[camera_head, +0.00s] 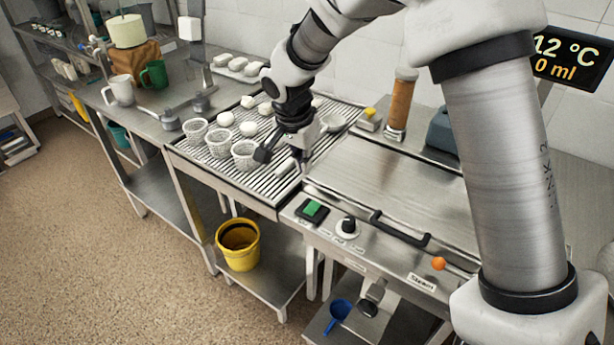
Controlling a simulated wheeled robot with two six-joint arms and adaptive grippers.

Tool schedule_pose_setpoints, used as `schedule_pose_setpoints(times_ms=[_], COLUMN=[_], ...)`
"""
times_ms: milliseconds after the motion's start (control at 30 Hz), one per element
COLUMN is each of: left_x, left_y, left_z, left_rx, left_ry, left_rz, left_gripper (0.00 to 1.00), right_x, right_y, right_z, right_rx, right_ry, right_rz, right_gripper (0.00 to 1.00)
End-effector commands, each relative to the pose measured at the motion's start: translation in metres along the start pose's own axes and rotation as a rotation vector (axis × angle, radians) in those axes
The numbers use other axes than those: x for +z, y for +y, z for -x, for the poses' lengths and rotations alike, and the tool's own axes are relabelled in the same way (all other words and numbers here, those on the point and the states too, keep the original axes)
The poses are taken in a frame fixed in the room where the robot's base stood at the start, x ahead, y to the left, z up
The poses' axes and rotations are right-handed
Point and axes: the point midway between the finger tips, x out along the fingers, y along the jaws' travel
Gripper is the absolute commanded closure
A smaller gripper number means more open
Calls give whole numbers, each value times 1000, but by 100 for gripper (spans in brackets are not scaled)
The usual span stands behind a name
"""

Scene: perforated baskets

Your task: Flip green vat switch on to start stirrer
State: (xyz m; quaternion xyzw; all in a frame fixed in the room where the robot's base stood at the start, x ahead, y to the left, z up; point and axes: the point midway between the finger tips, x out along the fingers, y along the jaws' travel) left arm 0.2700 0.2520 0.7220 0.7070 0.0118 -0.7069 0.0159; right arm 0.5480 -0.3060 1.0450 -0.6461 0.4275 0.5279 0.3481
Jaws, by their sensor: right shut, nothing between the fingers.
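The green switch (312,208) sits in a black housing on the front panel of the steel vat (390,190), left of a black knob (347,226). Its on or off position is too small to tell. My right gripper (298,152) is above the slatted draining rack, up and to the left of the switch and apart from it. It is shut and empty, pointing downward. My right arm comes in from the upper right and covers part of the vat's right side. My left gripper is not in view.
White perforated baskets (220,143) and white pieces stand on the draining rack (240,180). A black bar handle (399,229) and an orange ball knob (438,263) are on the vat's front. A yellow bucket (238,245) stands below. The floor at left is clear.

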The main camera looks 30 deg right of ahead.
Motion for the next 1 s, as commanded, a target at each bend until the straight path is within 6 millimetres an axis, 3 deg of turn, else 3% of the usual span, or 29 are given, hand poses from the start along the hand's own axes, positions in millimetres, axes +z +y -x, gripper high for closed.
schedule_pose_setpoints(times_ms=[33, 100, 233, 400, 667, 767, 1000], left_x=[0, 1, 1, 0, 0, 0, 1], left_y=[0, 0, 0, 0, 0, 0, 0], left_z=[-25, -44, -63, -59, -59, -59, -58], left_rx=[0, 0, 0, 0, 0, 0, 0], left_ry=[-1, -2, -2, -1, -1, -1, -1], left_rz=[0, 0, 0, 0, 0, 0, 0], left_gripper=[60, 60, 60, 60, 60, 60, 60], right_x=[5, 8, 10, 8, 8, 6, -1], right_y=[0, 1, 3, 4, 4, 4, 4], right_z=[-13, -14, -9, 0, -5, -15, -64], right_rx=[-2, -1, -1, 0, 1, 2, 4], right_ry=[30, 76, 143, 159, 158, 156, 154], right_rz=[3, 5, 0, -3, -2, -3, -2], right_gripper=[100, 100, 100, 100, 100, 100, 100])
